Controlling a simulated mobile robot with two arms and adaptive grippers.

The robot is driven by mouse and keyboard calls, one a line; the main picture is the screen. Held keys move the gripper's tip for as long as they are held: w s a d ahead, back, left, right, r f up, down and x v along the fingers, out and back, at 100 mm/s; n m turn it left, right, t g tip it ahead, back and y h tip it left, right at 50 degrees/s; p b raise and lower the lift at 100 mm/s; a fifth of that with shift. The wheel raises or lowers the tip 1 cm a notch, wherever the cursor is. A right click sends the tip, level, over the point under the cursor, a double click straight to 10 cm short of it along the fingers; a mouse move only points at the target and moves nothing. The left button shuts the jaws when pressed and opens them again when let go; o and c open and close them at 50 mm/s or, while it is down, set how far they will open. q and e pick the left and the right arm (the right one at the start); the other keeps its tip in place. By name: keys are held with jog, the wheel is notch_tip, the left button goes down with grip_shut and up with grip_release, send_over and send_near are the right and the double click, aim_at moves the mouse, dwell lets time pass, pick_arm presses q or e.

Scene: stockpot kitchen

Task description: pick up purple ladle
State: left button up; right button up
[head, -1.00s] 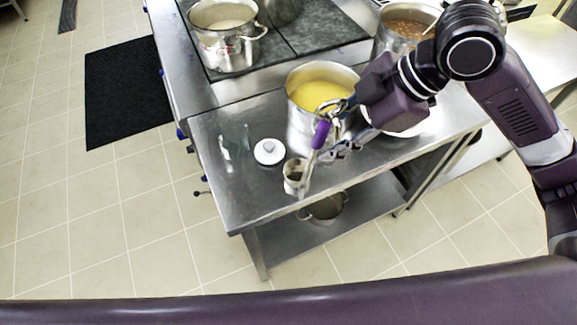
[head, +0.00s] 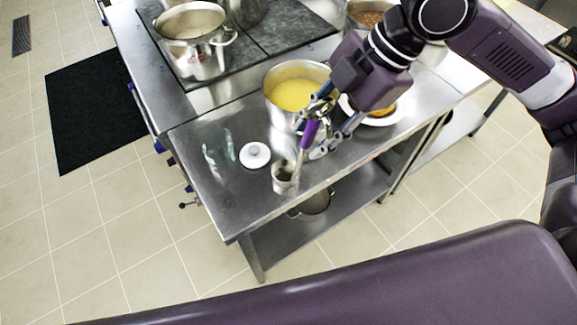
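The purple ladle (head: 309,134) leans up and to the right out of a small metal cup (head: 285,180) near the front edge of the steel table. Its purple grip is in view, and its lower end is hidden in the cup. My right gripper (head: 313,136) comes in from the right with its fingers spread, one above and one below, and the purple handle shows between their tips. I see no clear closing on the handle. My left gripper is not in view.
A pot of yellow soup (head: 293,95) stands just behind the ladle. A white plate (head: 385,118) with food is partly behind my gripper. A white lid (head: 255,155) and a clear glass (head: 218,150) are to the left. A large pot (head: 200,55) stands on the stove.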

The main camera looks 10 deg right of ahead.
jog(key=shift+x, duration=1.2)
grip_shut()
jog(key=shift+r, duration=0.1)
